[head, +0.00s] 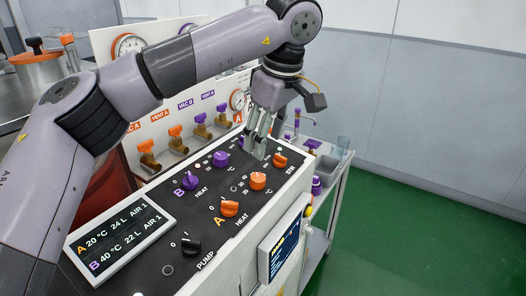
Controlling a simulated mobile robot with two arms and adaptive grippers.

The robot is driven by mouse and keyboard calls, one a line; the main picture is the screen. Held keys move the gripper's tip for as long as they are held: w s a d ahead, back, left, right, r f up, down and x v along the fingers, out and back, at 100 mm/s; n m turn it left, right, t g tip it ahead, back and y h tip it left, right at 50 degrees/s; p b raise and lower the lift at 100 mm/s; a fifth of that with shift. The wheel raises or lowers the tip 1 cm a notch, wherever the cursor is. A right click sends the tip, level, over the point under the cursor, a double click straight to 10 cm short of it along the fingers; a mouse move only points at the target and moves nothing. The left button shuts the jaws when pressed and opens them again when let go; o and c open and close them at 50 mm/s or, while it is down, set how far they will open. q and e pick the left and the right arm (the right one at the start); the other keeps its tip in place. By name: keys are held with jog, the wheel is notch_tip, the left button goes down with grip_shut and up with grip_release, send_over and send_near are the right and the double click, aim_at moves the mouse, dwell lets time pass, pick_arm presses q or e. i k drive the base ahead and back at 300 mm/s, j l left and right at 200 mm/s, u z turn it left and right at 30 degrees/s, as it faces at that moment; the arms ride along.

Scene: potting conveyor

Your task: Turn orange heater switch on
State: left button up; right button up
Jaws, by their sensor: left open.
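The orange heater switch (229,208) is a rotary knob on the dark top of the control panel (151,258), beside the markings "A" and "HEAT". It is uncovered, but its exact pointer position is too small to read. My left gripper (257,148) points down over the far part of the panel, up and to the right of this switch and apart from it. Its fingers are open, with nothing seen between them. My right gripper is not in view.
Other knobs stand close by: an orange temperature dial (258,181), an orange stir knob (280,160), purple knobs (190,182) and a black pump knob (190,246). A valve board (160,130) with gauges rises behind. Green floor (400,220) is clear at right.

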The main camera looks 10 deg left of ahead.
aim_at(228, 208)
jog(key=k+l, duration=0.3)
jog(key=k, duration=0.15)
jog(key=k+l, duration=0.3)
jog(key=k, duration=0.15)
